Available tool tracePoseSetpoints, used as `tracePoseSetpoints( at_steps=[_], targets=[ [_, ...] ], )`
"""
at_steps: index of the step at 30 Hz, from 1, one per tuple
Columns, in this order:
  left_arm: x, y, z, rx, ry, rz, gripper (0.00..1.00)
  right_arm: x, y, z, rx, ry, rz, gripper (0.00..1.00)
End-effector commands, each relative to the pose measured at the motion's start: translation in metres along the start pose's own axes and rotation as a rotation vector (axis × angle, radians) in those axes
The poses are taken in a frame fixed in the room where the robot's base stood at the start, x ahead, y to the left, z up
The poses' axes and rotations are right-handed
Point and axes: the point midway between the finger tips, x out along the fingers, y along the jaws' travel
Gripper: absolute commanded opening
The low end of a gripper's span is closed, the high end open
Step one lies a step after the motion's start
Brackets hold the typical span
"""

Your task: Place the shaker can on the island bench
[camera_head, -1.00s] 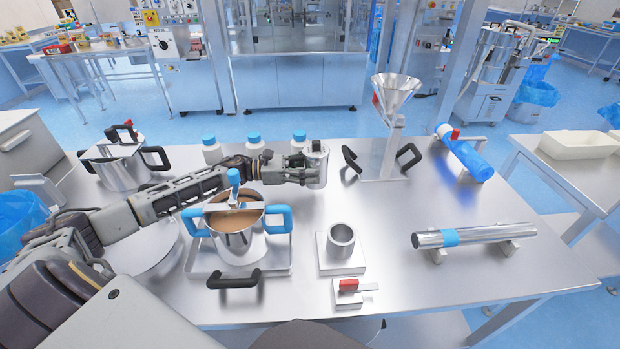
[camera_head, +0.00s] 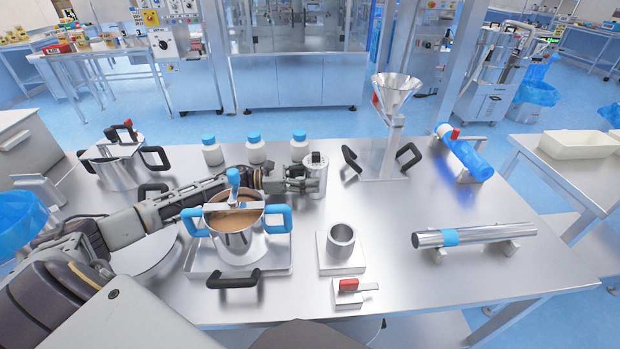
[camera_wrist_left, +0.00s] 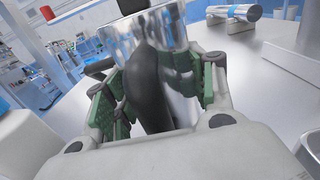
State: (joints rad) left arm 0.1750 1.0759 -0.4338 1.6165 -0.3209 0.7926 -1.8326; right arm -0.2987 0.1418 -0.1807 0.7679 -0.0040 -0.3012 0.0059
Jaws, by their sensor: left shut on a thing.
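The shaker can (camera_head: 316,172) is a small shiny metal can with a perforated top. It is upright over the middle of the steel island bench (camera_head: 390,262). My left gripper (camera_head: 302,183) is shut on it from the left side. In the left wrist view the can (camera_wrist_left: 172,30) sits between the green-padded fingers (camera_wrist_left: 160,95), with a dark handle-like part in front. The can looks to be at or very near the bench surface; I cannot tell whether it touches. My right gripper does not show.
White bottles with blue caps (camera_head: 255,150) stand behind the can. A pot with blue handles (camera_head: 235,240) stands on a tray in front of my left arm. A metal cup (camera_head: 341,240) is on a white base. A funnel stand (camera_head: 392,140) is right.

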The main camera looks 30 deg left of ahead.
Motion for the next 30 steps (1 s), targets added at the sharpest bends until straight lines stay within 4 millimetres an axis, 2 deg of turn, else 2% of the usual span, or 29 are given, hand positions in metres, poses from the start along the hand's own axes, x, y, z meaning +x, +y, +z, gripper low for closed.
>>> tracePoseSetpoints(
  at_steps=[2, 3, 8, 24, 30],
  targets=[
    [0.000, 0.000, 0.000, 0.000, -0.001, 0.000, 0.26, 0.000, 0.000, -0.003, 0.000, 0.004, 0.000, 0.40],
    [0.000, 0.000, -0.001, 0.000, 0.000, 0.000, 0.57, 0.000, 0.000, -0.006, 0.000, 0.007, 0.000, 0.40],
    [0.000, 0.000, -0.001, 0.000, 0.000, 0.000, 0.77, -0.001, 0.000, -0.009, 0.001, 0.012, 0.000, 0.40],
    [0.000, 0.000, 0.002, 0.000, 0.000, 0.000, 0.77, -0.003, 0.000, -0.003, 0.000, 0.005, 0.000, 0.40],
    [-0.011, 0.000, 0.000, -0.002, 0.001, 0.001, 0.77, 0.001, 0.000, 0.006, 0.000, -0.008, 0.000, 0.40]
  ],
)
